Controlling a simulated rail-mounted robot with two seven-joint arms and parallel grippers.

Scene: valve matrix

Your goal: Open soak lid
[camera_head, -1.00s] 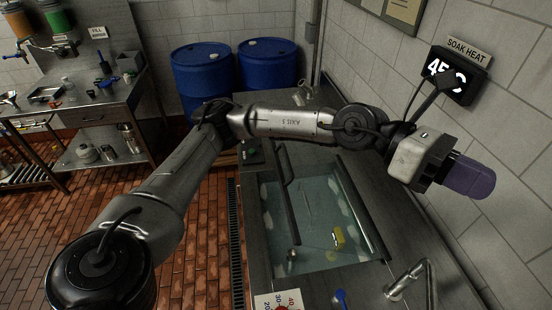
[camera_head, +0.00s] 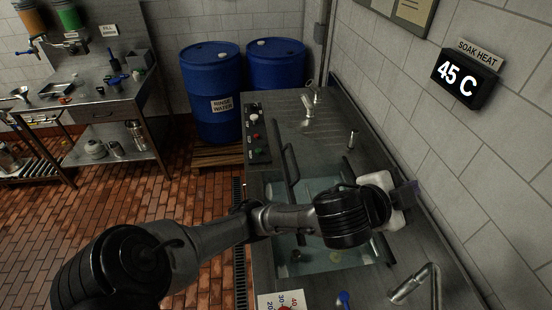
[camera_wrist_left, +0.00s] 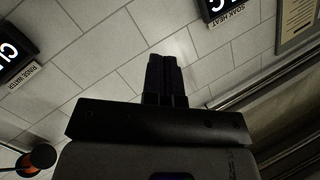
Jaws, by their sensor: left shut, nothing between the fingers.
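The soak tank (camera_head: 272,190) is a sunken basin of bluish water in the steel counter, in the lower middle of the head view. A long dark bar handle (camera_head: 290,165) runs along its left side; the lid looks clear and I cannot tell its exact position. My left arm reaches across the tank and hides much of it. My left gripper (camera_head: 412,190) is over the right side of the counter near the wall, apart from the handle. In the left wrist view its fingers (camera_wrist_left: 166,75) are together and empty, with wall tiles behind. My right gripper is not in view.
A control panel (camera_head: 256,133) with knobs is on the counter's far left. A faucet (camera_head: 420,285) stands at front right. Blue barrels (camera_head: 212,95) stand behind. A heat display (camera_head: 463,80) reading 45 C hangs on the right wall.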

